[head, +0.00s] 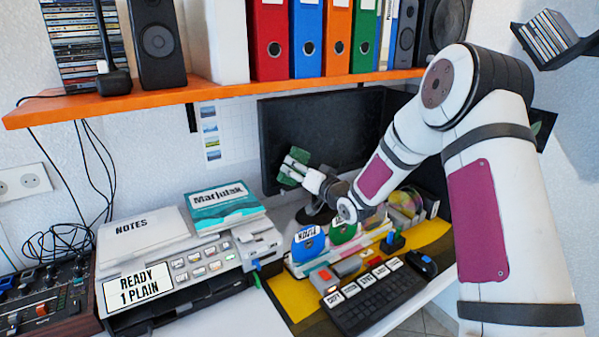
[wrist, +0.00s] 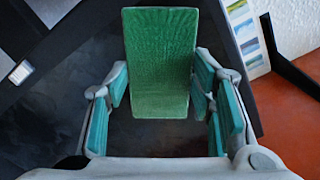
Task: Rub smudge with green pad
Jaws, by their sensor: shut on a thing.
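The green pad (wrist: 160,50) is a ribbed green block standing between the teal-lined fingers of my gripper (wrist: 160,92), which is shut on it. In the head view my gripper (head: 297,170) is at the left part of the dark monitor screen (head: 335,125), with green showing at its tip. The screen also fills much of the wrist view (wrist: 60,100), behind the pad. I cannot tell whether the pad touches the screen. I cannot make out a smudge clearly; the pad and gripper cover part of the screen.
An orange shelf (head: 225,92) with binders and speakers runs above the monitor. Picture strips (head: 210,130) hang on the wall left of the screen.

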